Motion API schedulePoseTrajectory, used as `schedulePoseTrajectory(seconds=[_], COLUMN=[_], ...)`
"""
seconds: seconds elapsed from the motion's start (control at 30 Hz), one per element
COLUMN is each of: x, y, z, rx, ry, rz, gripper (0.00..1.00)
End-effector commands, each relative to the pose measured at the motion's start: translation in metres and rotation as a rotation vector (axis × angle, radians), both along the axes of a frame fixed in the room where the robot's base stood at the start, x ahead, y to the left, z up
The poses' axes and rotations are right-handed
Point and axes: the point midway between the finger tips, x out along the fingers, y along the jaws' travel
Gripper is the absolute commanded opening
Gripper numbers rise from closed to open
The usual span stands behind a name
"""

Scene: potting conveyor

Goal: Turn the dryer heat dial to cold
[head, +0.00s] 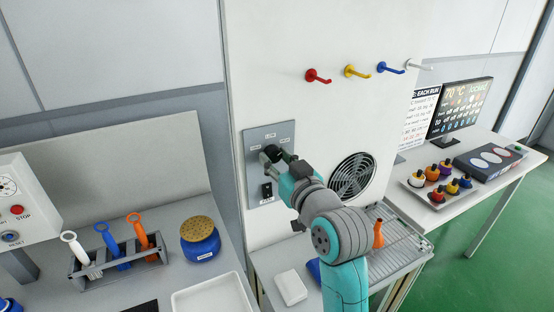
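The grey dryer control panel (259,136) is mounted on the white cabinet wall, with small pale labels near its top and sides. My arm reaches up from the lower right, and my gripper (275,155) is right at the panel, below the top label. A dark rounded shape shows there. I cannot tell whether it is the heat dial or part of my gripper, so the dial's setting is not readable. Whether the fingers are open or shut on the dial is hidden. A black switch (267,190) sits lower on the panel.
A round fan grille (352,177) is right of the panel. Red (318,76), yellow (357,71), blue and white hooks stick out above. A wire rack (400,240) with an orange cone (378,234) is below. A tool rack (120,262) and blue jar (200,243) stand left.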

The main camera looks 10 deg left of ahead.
Motion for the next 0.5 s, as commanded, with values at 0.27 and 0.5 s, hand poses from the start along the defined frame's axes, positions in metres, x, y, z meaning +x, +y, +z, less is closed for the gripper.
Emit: schedulePoseTrajectory(seconds=[0.27,0.5], x=[-0.0001,0.0000], y=[0.0002,0.0000], z=[0.0000,0.0000], rx=[-0.007,-0.078], ry=[-0.005,-0.053], rz=[0.000,0.000], gripper=[0.03,0.03])
